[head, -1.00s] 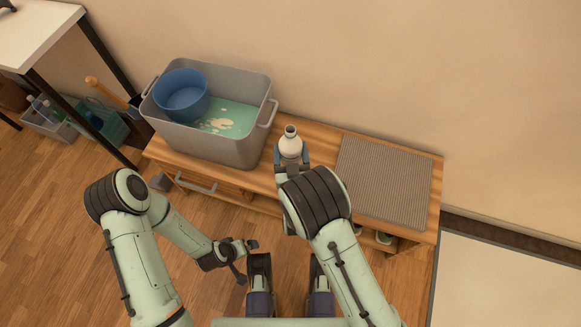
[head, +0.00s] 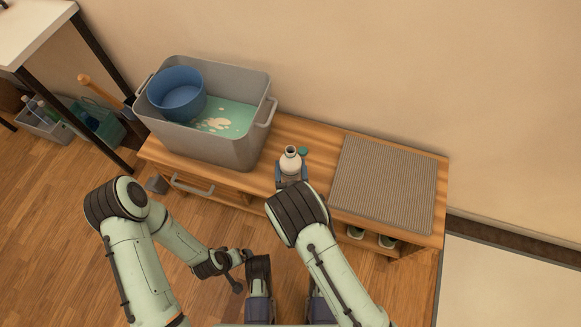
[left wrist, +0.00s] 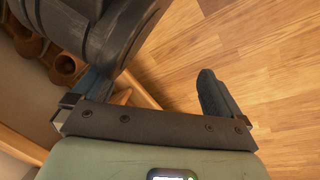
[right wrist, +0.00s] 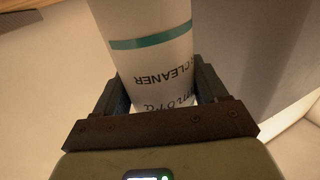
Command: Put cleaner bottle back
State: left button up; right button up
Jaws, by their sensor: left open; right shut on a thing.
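The white cleaner bottle (head: 290,163) is upright at the bench, its open neck showing no cap. My right gripper (head: 290,178) is shut on it; in the right wrist view the bottle (right wrist: 150,55) shows a teal band and the word CLEANER between the fingers. I cannot tell whether its base touches the bench. A small teal cap (head: 303,151) lies on the bench just behind it. My left gripper (head: 240,264) is low in front of the bench, open and empty; its spread fingers show in the left wrist view (left wrist: 155,92).
A grey tub (head: 225,150) with teal liquid and a blue bowl (head: 178,92) stands on the wooden bench (head: 262,177), left of the bottle. A ribbed grey mat (head: 385,185) covers its right part. A caddy with bottles (head: 45,122) stands on the floor at far left.

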jog(key=shift+f, duration=0.1)
jog(key=shift+f, duration=0.1)
jog(key=o, duration=1.2)
jog(key=shift+c, duration=0.2)
